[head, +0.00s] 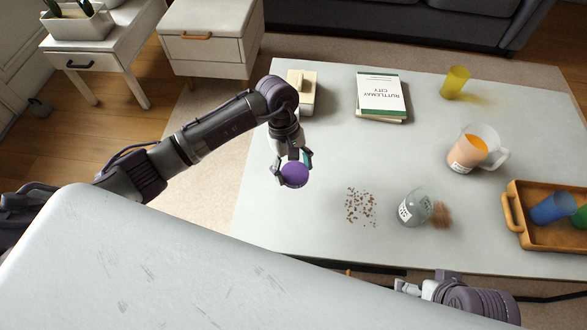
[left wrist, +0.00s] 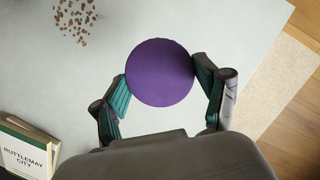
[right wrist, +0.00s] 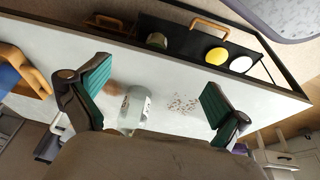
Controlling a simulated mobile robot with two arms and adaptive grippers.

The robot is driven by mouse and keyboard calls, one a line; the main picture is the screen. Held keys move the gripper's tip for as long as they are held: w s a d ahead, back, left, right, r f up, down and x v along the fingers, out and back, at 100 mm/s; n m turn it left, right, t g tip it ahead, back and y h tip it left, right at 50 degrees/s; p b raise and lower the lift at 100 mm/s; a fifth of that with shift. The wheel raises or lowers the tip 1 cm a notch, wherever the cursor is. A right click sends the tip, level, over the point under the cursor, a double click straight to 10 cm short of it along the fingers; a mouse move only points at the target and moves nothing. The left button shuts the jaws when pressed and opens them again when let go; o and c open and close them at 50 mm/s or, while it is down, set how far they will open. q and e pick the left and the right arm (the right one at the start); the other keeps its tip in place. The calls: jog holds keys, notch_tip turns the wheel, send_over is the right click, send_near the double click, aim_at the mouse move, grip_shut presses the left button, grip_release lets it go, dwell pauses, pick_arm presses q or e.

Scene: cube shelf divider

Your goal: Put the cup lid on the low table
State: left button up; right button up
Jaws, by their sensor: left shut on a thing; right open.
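The cup lid is a round purple disc (head: 295,174), held over the left part of the white low table (head: 300,220). It also shows large in the left wrist view (left wrist: 160,72). My left gripper (head: 292,166) is shut on the lid, one finger at each side of its rim. The lid appears to be above the tabletop; I cannot tell the exact gap. My right gripper (right wrist: 155,88) is open, with nothing between its fingers. In the head view only part of the right arm shows, at the table's near edge.
A tipped glass jar (head: 416,207) lies near spilled brown bits (head: 360,206). A pitcher (head: 476,149), a yellow cup (head: 455,82), books (head: 381,95), a cream box (head: 302,92) and a wooden tray (head: 516,220) with cups are on the table. Clear tabletop lies around the lid.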

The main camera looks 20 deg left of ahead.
aim_at(296, 193)
pick_arm(q)
jog(key=shift+b, duration=0.3)
jog(key=shift+f, duration=0.1)
notch_tip(296, 193, down, 2)
jog(key=shift+f+b, duration=0.25)
jog(key=shift+b, duration=1)
jog(key=shift+f+b, duration=0.65)
jog(key=shift+f, duration=0.05)
pick_arm(e)
jog(key=w+a+r+t+y, duration=0.1)
jog(key=w+a+r+t, duration=0.1)
jog(key=w+t, duration=0.3)
jog(key=w+a+r+t+y, duration=0.1)
jog(key=w+a+r+t, duration=0.1)
jog(key=w, duration=0.5)
pick_arm(q)
jog(key=shift+f+b, duration=0.8)
jog(key=shift+f, duration=0.1)
jog(key=shift+f+b, duration=0.85)
jog(key=shift+f, duration=0.2)
pick_arm(e)
jog(key=w+a+r+t+y, duration=0.1)
jog(key=r+t, duration=0.4)
jog(key=r, duration=0.2)
jog(key=w+a+r+t+y, duration=0.2)
jog(key=r+t, duration=0.3)
jog(key=r, duration=0.2)
jog(key=shift+w+n, duration=0.3)
jog(key=shift+n, duration=0.1)
jog(key=shift+r, duration=0.1)
